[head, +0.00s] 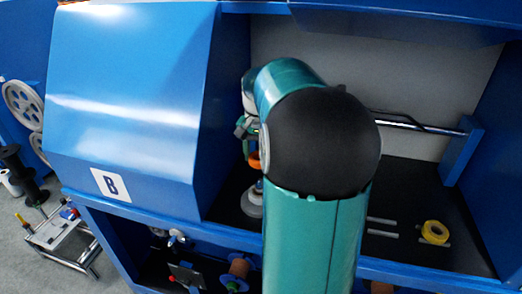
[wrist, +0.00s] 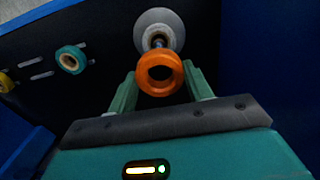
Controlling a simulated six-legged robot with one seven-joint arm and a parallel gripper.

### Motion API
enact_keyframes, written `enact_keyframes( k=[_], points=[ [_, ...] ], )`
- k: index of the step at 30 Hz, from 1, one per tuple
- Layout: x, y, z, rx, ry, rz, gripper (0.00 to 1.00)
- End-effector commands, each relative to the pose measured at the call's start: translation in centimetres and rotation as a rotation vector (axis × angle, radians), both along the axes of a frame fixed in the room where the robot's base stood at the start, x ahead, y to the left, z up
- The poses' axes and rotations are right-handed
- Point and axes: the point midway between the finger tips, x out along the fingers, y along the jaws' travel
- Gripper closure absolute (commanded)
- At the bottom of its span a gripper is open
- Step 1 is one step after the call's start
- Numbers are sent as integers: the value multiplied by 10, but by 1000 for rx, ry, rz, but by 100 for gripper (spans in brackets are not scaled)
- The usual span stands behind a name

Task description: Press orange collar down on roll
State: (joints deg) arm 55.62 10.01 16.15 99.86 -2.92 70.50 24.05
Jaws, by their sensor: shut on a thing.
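The orange collar (wrist: 160,85) is a thick ring between the two green fingers of my gripper (wrist: 161,76), which is shut on it. In the head view a sliver of the collar (head: 254,160) shows beside my arm. The roll (wrist: 157,17) is a pale grey disc with a metal centre post, just beyond the collar. In the head view its pale base (head: 252,203) stands on the dark floor below the collar. The collar looks above the roll, roughly in line with the post; I cannot tell whether they touch. My arm hides much of this in the head view.
A yellow ring (head: 435,232) lies on the dark deck (head: 410,190) at the right, near slots. A teal ring (wrist: 70,59) shows in the wrist view. A blue housing marked B (head: 130,90) walls the left; a metal bar (head: 420,127) crosses the back.

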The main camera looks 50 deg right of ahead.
Motion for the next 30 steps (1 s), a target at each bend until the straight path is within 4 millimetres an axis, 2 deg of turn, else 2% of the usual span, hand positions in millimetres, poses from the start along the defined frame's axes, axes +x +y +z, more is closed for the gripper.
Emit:
enact_keyframes(
  k=[15, 21, 30],
  points=[
    [-1, -3, -46, 2, 1, 0, 72],
    [-1, -4, -54, 1, 0, 2, 72],
    [-1, -4, -54, 0, 0, 2, 72]
  ],
)
